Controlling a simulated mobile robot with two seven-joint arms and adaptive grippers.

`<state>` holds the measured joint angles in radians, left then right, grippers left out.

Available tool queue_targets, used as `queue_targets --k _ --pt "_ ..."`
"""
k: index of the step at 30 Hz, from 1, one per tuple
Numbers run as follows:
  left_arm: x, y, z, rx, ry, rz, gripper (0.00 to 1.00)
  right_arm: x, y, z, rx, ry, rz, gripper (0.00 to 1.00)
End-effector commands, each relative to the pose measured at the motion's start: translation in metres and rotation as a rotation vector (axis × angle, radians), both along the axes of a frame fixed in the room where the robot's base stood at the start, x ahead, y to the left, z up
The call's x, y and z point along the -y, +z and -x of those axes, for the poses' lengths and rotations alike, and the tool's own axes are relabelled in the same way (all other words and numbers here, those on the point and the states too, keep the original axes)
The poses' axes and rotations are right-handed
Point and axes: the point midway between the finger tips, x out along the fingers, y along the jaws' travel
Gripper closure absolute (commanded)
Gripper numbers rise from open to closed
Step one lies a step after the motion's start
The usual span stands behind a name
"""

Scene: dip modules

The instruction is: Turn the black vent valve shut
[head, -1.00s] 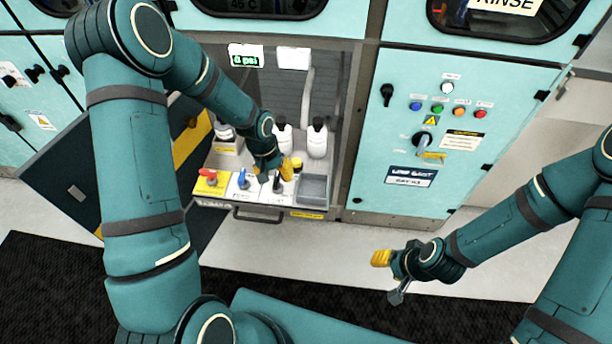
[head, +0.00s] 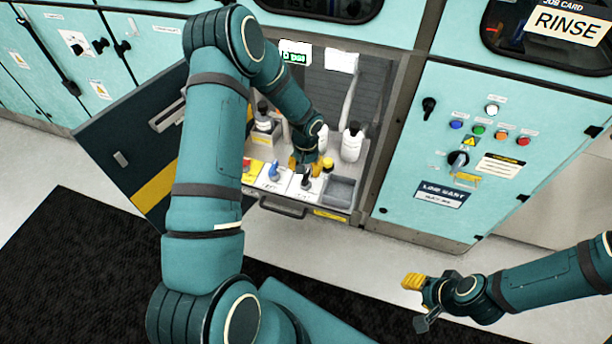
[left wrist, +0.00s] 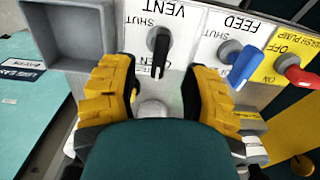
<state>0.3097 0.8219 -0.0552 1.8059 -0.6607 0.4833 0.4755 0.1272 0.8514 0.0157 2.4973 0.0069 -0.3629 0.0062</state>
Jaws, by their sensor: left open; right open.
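The black vent valve (left wrist: 160,50) is in the upper middle of the left wrist view, on a white plate marked VENT. Its handle points down the picture towards a partly hidden label, away from SHUT. In the head view the valve (head: 305,182) is small, just in front of my left gripper (head: 305,166). In the left wrist view my left gripper (left wrist: 160,90) is open, its yellow fingers to either side of the handle and apart from it. My right gripper (head: 418,302) is open and empty over the floor at the lower right.
The blue FEED valve (left wrist: 246,64) and the red pump handle (left wrist: 298,74) sit beside the vent valve. A grey open bin (left wrist: 68,38) is on its other side. White bottles (head: 352,143) stand behind. An open dark door (head: 140,150) hangs at the left.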

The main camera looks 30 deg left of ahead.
Motion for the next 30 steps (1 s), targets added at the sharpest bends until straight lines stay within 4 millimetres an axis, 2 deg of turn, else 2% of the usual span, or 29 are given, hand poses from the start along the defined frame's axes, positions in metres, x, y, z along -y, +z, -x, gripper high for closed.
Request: queue_targets --k 3,7,20,21,24,30 --pt "0.0 -0.02 0.0 -0.002 0.001 0.001 0.54 0.0 -0.003 0.001 -0.002 0.002 0.0 0.53" --pt "0.0 -0.032 0.0 -0.001 0.001 0.001 0.54 0.0 -0.004 0.001 -0.003 0.002 0.0 0.53" --pt "0.0 -0.038 0.0 0.001 0.001 0.001 0.55 0.0 -0.004 0.002 -0.003 0.002 0.0 0.53" --pt "0.0 -0.038 0.0 0.001 0.001 0.001 0.69 0.0 -0.004 0.002 -0.003 0.002 0.0 0.53" --pt "0.0 -0.038 0.0 0.001 0.001 0.001 1.0 0.0 -0.004 0.001 -0.003 0.002 0.0 0.53" --pt "0.0 -0.038 0.0 0.001 0.0 0.001 1.0 0.0 -0.005 0.001 -0.003 0.002 0.0 0.53"
